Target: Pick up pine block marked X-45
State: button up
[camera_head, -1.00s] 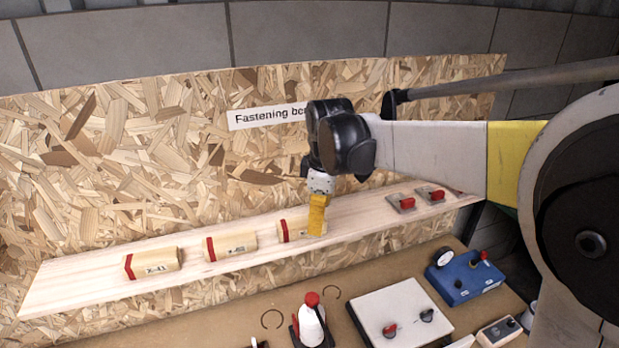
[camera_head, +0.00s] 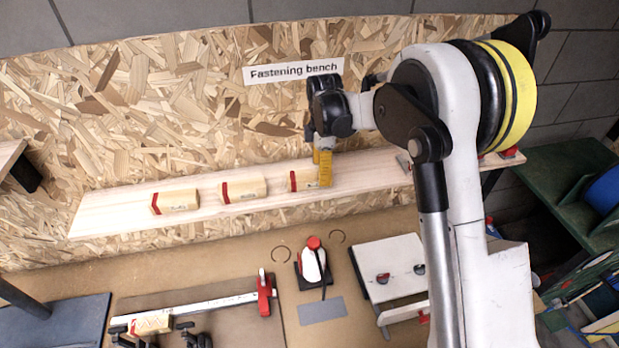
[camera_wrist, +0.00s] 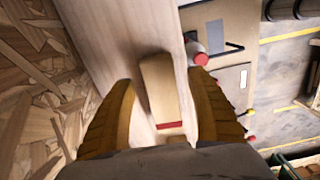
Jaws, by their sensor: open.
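Three pine blocks with red bands lie in a row on the pale plank shelf (camera_head: 110,215): a left one (camera_head: 175,202), a middle one (camera_head: 244,189) and a right one (camera_head: 302,180). Their marks are too small to read now, so I cannot tell which is X-45. My gripper (camera_head: 325,172), with yellow fingers, is at the right block's right end and partly hides it. In the wrist view my gripper (camera_wrist: 165,95) is open, and a pine block (camera_wrist: 158,88) lies lengthwise between its fingers, its red band towards me. I cannot tell whether the fingers touch it.
Another red-banded block (camera_head: 150,325) lies by a clamp (camera_head: 265,290) on the bench below. A red-capped white bottle (camera_head: 313,262) and a white panel (camera_head: 390,265) stand in front of the shelf. The chipboard wall (camera_head: 150,120) rises close behind. The plank's left end is clear.

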notch_tip(320, 180, down, 4)
jog(key=shift+w+d+r+p, duration=0.1)
jog(key=shift+r+p, duration=0.1)
jog(key=shift+p, duration=0.15)
jog(key=shift+c, duration=0.2)
jog(key=c, duration=1.3)
jog(key=shift+r, duration=0.15)
